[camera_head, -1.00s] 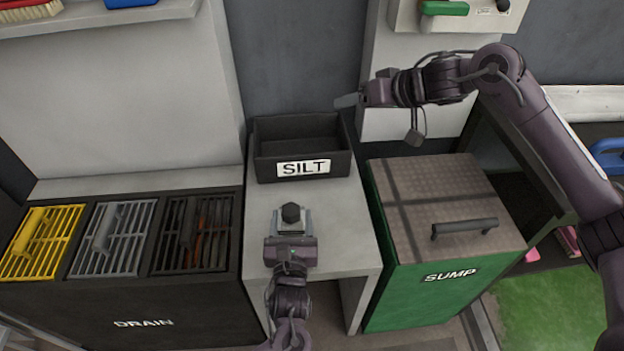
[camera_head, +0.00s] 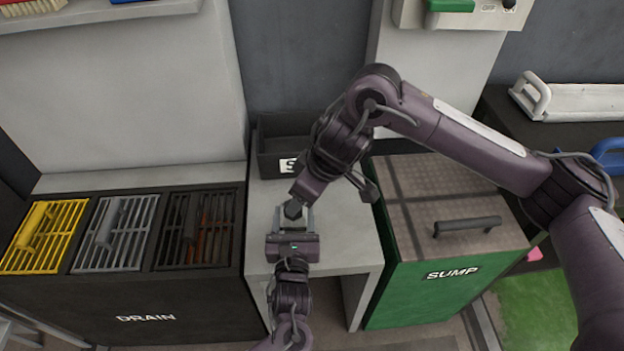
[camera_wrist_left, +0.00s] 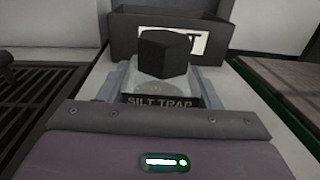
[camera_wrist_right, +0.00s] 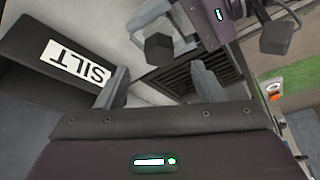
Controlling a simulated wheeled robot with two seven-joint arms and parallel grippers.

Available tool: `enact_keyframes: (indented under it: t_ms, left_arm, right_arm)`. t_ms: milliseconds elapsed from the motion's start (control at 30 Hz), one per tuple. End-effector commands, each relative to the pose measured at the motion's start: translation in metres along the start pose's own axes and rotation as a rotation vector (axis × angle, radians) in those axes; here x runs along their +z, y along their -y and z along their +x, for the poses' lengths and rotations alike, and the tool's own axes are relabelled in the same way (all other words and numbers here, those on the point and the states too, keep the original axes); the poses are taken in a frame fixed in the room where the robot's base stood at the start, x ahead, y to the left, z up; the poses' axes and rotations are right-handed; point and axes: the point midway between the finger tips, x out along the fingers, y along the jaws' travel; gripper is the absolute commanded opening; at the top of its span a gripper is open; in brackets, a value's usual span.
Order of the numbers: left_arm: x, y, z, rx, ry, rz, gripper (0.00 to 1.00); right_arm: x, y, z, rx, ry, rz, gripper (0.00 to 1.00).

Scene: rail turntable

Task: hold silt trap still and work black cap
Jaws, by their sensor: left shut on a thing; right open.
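The silt trap (camera_wrist_left: 160,88) is a small clear block with a dark labelled front, standing on the grey bench. My left gripper (camera_head: 292,226) is shut on it, one finger at each side. The black cap (camera_wrist_left: 163,53) is a dark faceted knob on top of the trap. It also shows in the right wrist view (camera_wrist_right: 158,48). My right gripper (camera_head: 302,198) is open, close to the cap in the head view and partly covering the trap. In the right wrist view the cap lies beyond the fingers, not between them.
The black SILT bin (camera_head: 270,150) stands behind the trap, partly hidden by my right arm. Drain grates (camera_head: 115,235) lie to the left. The green SUMP box (camera_head: 440,290) with a handled lid stands to the right.

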Motion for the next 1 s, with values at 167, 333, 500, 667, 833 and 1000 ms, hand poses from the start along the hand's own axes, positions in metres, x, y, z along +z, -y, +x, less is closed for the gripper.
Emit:
enact_keyframes:
  t_ms: [167, 333, 500, 667, 833, 1000]
  left_arm:
    - [-0.001, 0.0, 0.0, -0.001, -0.002, 0.001, 0.17]
    - [-0.001, 0.0, 0.0, -0.001, -0.002, 0.001, 0.17]
    - [-0.001, 0.0, 0.0, -0.001, -0.002, 0.001, 0.17]
    - [-0.001, 0.001, 0.0, -0.002, -0.003, 0.001, 0.17]
    - [-0.001, 0.001, 0.0, -0.002, -0.003, 0.0, 0.17]
    - [-0.001, 0.001, 0.0, -0.002, -0.003, 0.0, 0.17]
  right_arm:
    - [0.0, -0.001, 0.033, 0.002, 0.001, 0.001, 0.62]
    - [0.0, -0.001, 0.053, 0.001, -0.001, 0.001, 0.62]
    - [0.0, -0.001, 0.061, 0.002, -0.002, 0.0, 0.62]
    - [-0.001, -0.001, 0.062, 0.002, -0.003, 0.0, 0.62]
    - [-0.001, -0.001, 0.062, 0.002, -0.003, 0.0, 0.54]
    - [-0.001, -0.001, 0.062, 0.002, -0.003, 0.0, 0.32]
